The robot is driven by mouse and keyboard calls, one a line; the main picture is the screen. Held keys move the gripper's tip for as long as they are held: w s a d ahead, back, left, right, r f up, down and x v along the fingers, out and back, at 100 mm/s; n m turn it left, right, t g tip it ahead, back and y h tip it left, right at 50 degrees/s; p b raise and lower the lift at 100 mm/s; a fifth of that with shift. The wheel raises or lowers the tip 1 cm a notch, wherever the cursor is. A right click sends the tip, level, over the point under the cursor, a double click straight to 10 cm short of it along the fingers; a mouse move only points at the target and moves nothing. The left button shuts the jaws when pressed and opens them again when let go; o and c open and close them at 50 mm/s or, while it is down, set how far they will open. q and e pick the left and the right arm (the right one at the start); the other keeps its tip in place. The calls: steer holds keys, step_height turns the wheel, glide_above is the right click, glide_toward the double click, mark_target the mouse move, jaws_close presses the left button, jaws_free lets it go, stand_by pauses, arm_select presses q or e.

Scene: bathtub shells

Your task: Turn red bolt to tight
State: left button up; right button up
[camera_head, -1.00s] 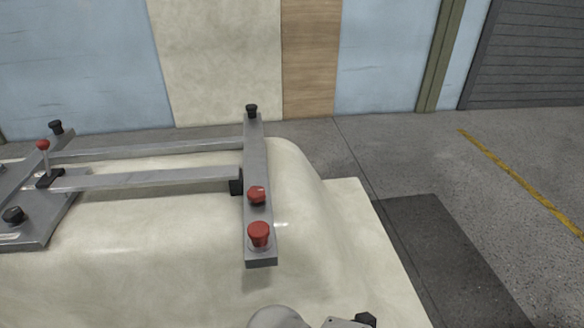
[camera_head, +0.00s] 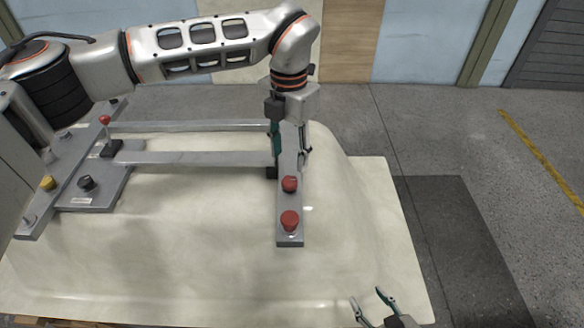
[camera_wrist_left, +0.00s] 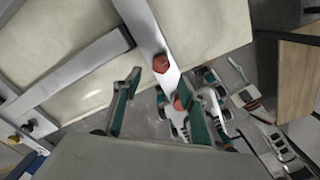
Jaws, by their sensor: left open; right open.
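Two red bolts stand on the near end of a grey metal crossbar (camera_head: 289,203): the farther red bolt (camera_head: 289,184) and the nearer red bolt (camera_head: 290,220). My left gripper (camera_head: 291,152) points down over the crossbar, beyond both bolts, its open fingers on either side of the bar. In the left wrist view, one red bolt (camera_wrist_left: 160,62) shows between the open fingers, with a second red bolt (camera_wrist_left: 182,97) close by, partly covered by a finger. My right gripper (camera_head: 368,301) is open and empty at the lower edge, over the shell's near right part.
The crossbar joins two long rails (camera_head: 195,158) above a cream bathtub shell (camera_head: 200,265). Grey floor lies clear at the right.

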mark_target(290, 180)
arm_select(q)
step_height(290, 180, down, 8)
steer(key=shift+r, duration=0.2)
steer(key=c, duration=1.1)
